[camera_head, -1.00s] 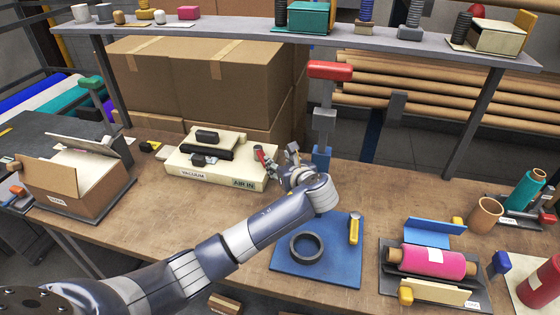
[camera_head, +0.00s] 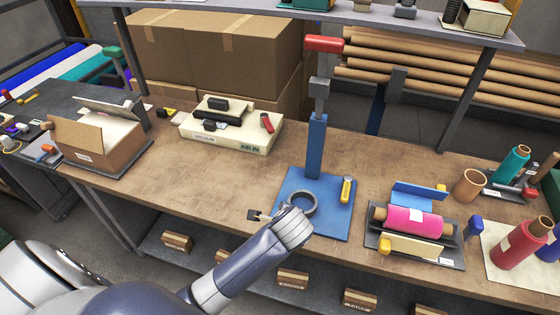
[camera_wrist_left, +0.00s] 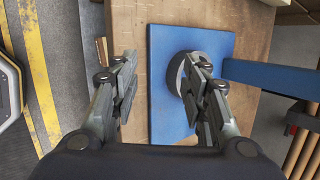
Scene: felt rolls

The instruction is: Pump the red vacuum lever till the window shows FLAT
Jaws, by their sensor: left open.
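The cream vacuum box (camera_head: 235,136) sits at the back of the bench, with labels reading VACUUM and AIR IN. A short red lever (camera_head: 266,123) stands tilted on its right part. Dark blocks (camera_head: 217,104) sit on top of the box. I cannot make out a window or the word FLAT. My left gripper (camera_head: 260,215) is well in front of the box, beside the blue plate (camera_head: 332,222), largely hidden by my wrist. In the left wrist view its fingers (camera_wrist_left: 163,65) are apart and empty, the right one overlapping a black ring (camera_wrist_left: 178,72). My right gripper is not in view.
The black ring (camera_head: 301,203) lies on the blue plate, before a blue post (camera_head: 316,145) with a larger red handle (camera_head: 323,43). A pink roll (camera_head: 413,221) is to the right, an open carton (camera_head: 98,145) to the left. The bench between carton and plate is clear.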

